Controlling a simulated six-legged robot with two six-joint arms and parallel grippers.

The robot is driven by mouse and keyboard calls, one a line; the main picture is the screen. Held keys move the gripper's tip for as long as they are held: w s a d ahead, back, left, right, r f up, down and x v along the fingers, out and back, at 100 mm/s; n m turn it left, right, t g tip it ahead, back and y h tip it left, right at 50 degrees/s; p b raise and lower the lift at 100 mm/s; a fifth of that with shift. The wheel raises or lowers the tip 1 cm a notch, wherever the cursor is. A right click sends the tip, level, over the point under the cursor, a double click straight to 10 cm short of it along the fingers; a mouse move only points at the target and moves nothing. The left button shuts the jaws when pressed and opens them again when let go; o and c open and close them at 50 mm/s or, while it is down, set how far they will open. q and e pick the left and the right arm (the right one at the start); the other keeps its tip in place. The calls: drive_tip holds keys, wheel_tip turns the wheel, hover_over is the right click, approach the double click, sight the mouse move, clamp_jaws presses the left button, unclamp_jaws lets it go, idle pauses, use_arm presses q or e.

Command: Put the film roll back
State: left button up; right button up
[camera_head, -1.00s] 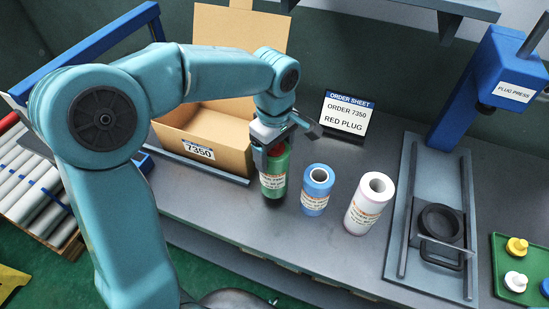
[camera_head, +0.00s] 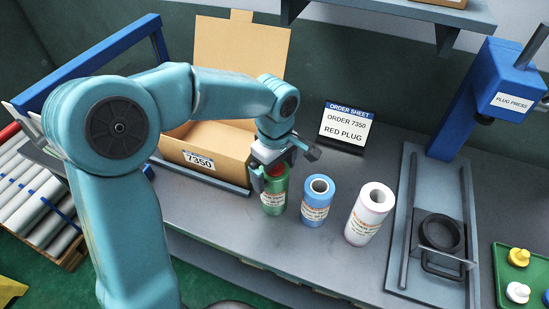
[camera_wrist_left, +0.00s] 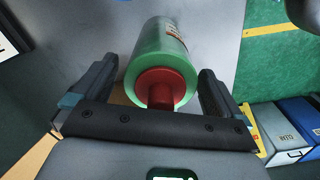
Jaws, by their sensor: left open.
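A green film roll (camera_head: 274,193) with a red plug (camera_head: 277,170) in its top stands upright on the grey bench. It is the leftmost in a row with a blue roll (camera_head: 317,202) and a white roll (camera_head: 369,214). My left gripper (camera_head: 271,164) is open over the top of the green roll. In the left wrist view, the open fingers (camera_wrist_left: 157,75) lie on either side of the green roll (camera_wrist_left: 158,50) and its red plug (camera_wrist_left: 166,88), with a gap visible at each side. My right gripper is not in view.
An open cardboard box (camera_head: 217,153) labelled 7350 stands behind and left of the rolls. An order sheet (camera_head: 346,124) reads "ORDER 7350 RED PLUG". A blue plug press (camera_head: 484,95) and a green plug tray (camera_head: 508,258) are at the right.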

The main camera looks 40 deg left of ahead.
use_arm(q)
wheel_tip(320, 180, up, 12)
drive_tip(key=shift+r, duration=0.1)
idle(0.7)
